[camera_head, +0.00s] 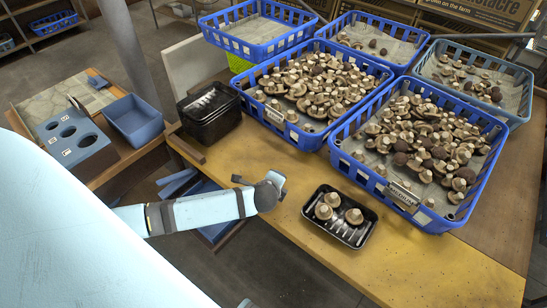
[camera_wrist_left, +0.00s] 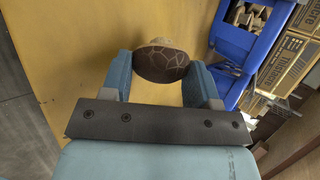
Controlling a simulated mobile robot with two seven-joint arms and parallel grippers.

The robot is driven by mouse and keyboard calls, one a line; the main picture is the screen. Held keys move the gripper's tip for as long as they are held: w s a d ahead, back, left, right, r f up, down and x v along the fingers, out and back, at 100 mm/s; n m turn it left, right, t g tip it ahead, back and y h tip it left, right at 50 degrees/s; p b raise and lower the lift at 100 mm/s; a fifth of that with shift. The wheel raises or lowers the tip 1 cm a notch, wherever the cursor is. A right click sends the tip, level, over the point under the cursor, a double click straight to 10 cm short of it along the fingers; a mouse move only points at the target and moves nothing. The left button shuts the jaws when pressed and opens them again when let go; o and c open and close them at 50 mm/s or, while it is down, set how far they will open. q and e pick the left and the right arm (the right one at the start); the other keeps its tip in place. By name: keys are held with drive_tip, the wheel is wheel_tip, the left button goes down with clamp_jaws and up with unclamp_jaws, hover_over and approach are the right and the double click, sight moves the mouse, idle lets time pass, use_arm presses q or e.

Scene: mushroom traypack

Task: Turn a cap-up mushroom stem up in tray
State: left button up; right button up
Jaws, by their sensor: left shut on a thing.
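My left gripper (camera_head: 277,181) is above the wooden table, just left of the black tray (camera_head: 345,240). In the left wrist view the left gripper (camera_wrist_left: 160,75) is shut on a mushroom (camera_wrist_left: 162,67) with a dark brown, cracked cap turned toward the camera. A pale part of this mushroom shows past the cap's far edge. In the head view the gripper hides it. Three mushrooms lie in the tray: one (camera_head: 332,199) at the back, one (camera_head: 323,211) at the left, one (camera_head: 354,216) at the right. They look pale and stem up, but are small. My right gripper is not in view.
Blue crates (camera_head: 352,150) with many mushrooms stand behind and right of the tray. A stack of black trays (camera_head: 209,115) stands at the table's back left. The table (camera_head: 420,265) is clear in front of the tray. A blue bin (camera_head: 133,118) is farther left.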

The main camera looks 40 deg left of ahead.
use_arm(q)
drive_tip(key=shift+s+d+f, duration=0.15)
drive_tip(key=shift+s+f, duration=0.15)
drive_tip(key=shift+f, duration=0.3)
drive_tip(key=shift+s+d+f, duration=0.1)
drive_tip(key=shift+s+f, duration=0.2)
drive_tip(key=shift+f, duration=0.25)
drive_tip(key=shift+s+d+f, duration=0.1)
drive_tip(key=shift+f, duration=0.15)
drive_tip(key=o, duration=0.6)
drive_tip(key=shift+s+d+r, duration=0.4)
drive_tip(key=shift+s+r, duration=0.05)
drive_tip(key=shift+r, duration=0.25)
drive_tip(key=shift+o, duration=0.8)
drive_tip(key=w+r+p+v, duration=0.1)
drive_tip(key=v, duration=1.1)
drive_tip(key=shift+a+r, duration=0.3)
drive_tip(key=shift+a, duration=0.15)
drive_tip(key=shift+s+r, duration=0.1)
drive_tip(key=shift+r, duration=0.25)
drive_tip(key=shift+c, duration=0.8)
